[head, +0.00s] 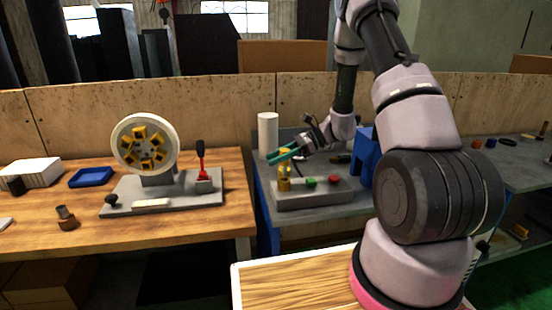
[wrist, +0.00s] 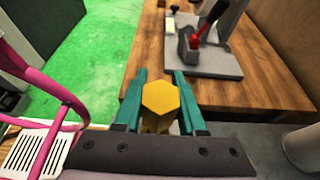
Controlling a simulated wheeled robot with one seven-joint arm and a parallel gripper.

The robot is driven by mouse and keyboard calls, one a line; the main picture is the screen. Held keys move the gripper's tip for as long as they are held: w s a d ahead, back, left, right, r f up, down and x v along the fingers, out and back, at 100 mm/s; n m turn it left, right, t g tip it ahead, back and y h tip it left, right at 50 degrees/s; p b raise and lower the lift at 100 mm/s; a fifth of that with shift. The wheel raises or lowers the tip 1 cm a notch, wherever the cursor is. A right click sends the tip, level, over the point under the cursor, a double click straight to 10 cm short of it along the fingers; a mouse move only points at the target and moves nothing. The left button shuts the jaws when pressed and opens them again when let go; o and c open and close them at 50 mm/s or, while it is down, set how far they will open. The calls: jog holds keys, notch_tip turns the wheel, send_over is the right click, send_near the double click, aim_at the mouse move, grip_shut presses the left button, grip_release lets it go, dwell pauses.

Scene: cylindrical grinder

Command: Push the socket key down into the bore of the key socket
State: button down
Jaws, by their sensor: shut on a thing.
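The socket key (wrist: 160,98) is yellow with a hexagonal end, and it sits between the teal fingers of my gripper (wrist: 158,88) in the wrist view. In the head view my gripper (head: 284,153) is at the left end of a grey box, shut on the key. A yellow piece (head: 284,184) stands upright on the box just below the fingers; it appears to be the key socket, or the key's lower part in it. The bore is hidden, and I cannot tell how deep the key sits.
The grey box (head: 325,196) carries a green button (head: 310,183) and a red button (head: 335,181). A white cylinder (head: 268,135) stands behind, and a blue block (head: 365,155) is to the right. A fixture with a round chuck (head: 145,143) and red lever (head: 201,155) is on the wooden table at left.

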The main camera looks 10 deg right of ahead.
aim_at(282, 167)
jog(key=shift+f, duration=2.25)
jog(key=shift+c, duration=2)
grip_release()
jog(key=v, duration=0.7)
jog(key=shift+d, duration=0.25)
jog(key=shift+r, duration=0.2)
